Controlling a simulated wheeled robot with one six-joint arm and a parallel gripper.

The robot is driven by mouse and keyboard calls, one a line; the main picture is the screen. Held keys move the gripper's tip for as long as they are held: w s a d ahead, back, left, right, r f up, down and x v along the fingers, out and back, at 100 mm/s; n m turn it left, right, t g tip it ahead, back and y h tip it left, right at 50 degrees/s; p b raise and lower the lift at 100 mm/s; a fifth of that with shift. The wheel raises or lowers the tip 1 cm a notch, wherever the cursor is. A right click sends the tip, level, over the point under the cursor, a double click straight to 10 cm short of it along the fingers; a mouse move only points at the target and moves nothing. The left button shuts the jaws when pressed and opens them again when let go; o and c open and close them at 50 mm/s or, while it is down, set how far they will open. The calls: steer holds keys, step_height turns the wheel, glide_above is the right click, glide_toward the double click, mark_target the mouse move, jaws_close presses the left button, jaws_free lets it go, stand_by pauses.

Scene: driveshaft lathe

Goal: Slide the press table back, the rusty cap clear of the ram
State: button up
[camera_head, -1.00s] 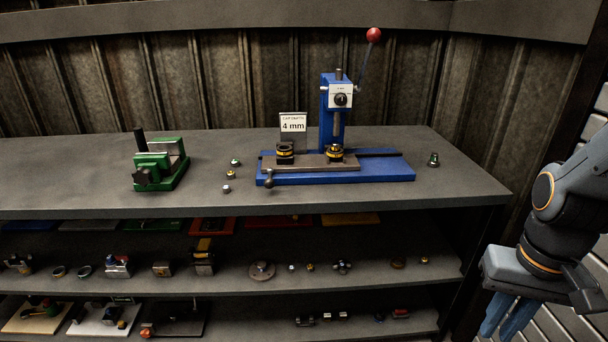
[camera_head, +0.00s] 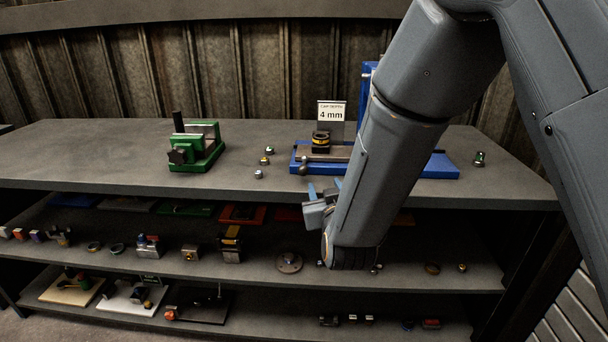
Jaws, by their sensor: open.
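The blue press (camera_head: 440,168) stands on the bench top, mostly behind my arm. Its column shows only as a blue strip, and the ram is hidden. The grey-brown press table (camera_head: 338,151) lies on the blue base, with a round handle knob (camera_head: 303,168) at its left front. A black and yellow holder (camera_head: 321,142) sits on the table's left part. The table's right part is hidden, and I cannot make out the rusty cap. My gripper (camera_head: 324,187) is open, its blue fingers pointing up in the picture at the bench's front edge, just below the press base, apart from the knob.
A green vise (camera_head: 197,150) stands to the left. Small parts (camera_head: 265,160) lie between it and the press, and another (camera_head: 479,158) lies to the right. A "4 mm" sign (camera_head: 331,111) stands behind the table. The lower shelves (camera_head: 380,285) hold several parts.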

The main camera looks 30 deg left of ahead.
mark_target(304, 173)
steer(key=shift+n+t+y, duration=0.4)
steer(key=shift+t+y, duration=0.2)
steer(key=shift+y, duration=0.1)
steer(key=a, duration=0.1)
steer(key=s+a, duration=0.1)
steer(key=a, duration=0.1)
steer(key=a+r, duration=0.1)
steer(key=shift+s+a, duration=0.15)
steer(key=shift+a, duration=0.2)
steer(key=shift+x, duration=3.6)
jaws_close()
